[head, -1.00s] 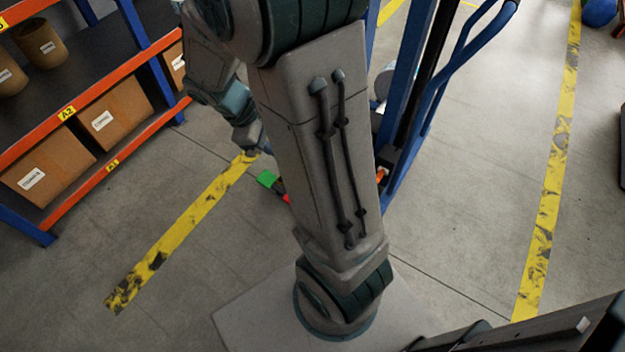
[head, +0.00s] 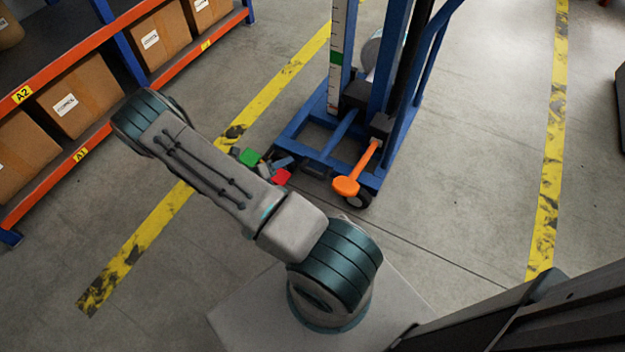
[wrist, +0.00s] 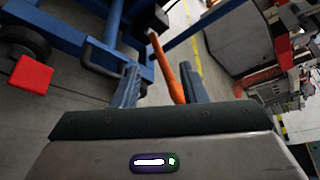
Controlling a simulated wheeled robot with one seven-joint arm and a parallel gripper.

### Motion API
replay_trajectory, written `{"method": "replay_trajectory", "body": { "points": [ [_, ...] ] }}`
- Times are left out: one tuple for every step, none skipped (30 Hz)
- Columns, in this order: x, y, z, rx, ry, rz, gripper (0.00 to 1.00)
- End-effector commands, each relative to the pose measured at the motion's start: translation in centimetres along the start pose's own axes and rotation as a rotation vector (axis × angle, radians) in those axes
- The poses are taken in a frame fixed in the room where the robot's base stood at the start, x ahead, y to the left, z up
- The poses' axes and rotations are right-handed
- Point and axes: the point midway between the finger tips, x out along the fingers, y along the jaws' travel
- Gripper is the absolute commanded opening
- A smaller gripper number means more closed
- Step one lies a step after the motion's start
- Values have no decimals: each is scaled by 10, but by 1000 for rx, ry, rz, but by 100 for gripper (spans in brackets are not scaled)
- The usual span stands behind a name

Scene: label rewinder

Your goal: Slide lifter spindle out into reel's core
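The blue lifter (head: 312,150) stands on the floor with its mast upright; its blue frame also shows in the wrist view (wrist: 75,42). An orange lever (head: 346,186) sticks out at its front right. Red (head: 281,177) and green (head: 250,157) pads sit low at its front left. A pale rounded thing (head: 370,56) shows behind the mast; I cannot tell if it is the spindle or a reel. My gripper (wrist: 158,85) has its fingers apart, with an orange bar (wrist: 168,68) showing between them, near the right finger; contact is unclear. The reel's core is not identifiable.
An orange and blue shelf (head: 100,45) with cardboard boxes stands at the left. Yellow floor lines (head: 545,150) run on both sides. The floor right of the lifter is clear. A white scale (head: 338,25) with a green band runs up the lifter.

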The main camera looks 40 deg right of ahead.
Motion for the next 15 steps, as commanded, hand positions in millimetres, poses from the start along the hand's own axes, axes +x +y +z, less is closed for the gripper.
{"method": "replay_trajectory", "body": {
  "points": [
    [13,25,-22,-93,-45,1,39],
    [18,35,-31,-145,-72,4,39],
    [25,49,-42,-214,-107,7,39],
    [31,58,-50,-264,-132,10,39],
    [36,67,-59,-313,-157,12,39],
    [43,79,-70,-376,-188,15,39],
    [47,86,-78,-421,-211,17,39],
    [51,94,-86,-463,-232,19,39],
    [56,102,-95,-514,-258,22,39],
    [60,108,-102,-549,-275,23,39],
    [63,113,-107,-581,-291,25,39],
    [66,119,-114,-616,-310,26,39],
    [68,122,-118,-640,-322,28,39],
    [70,125,-122,-661,-332,28,39],
    [72,128,-126,-681,-343,30,39]
  ]
}}
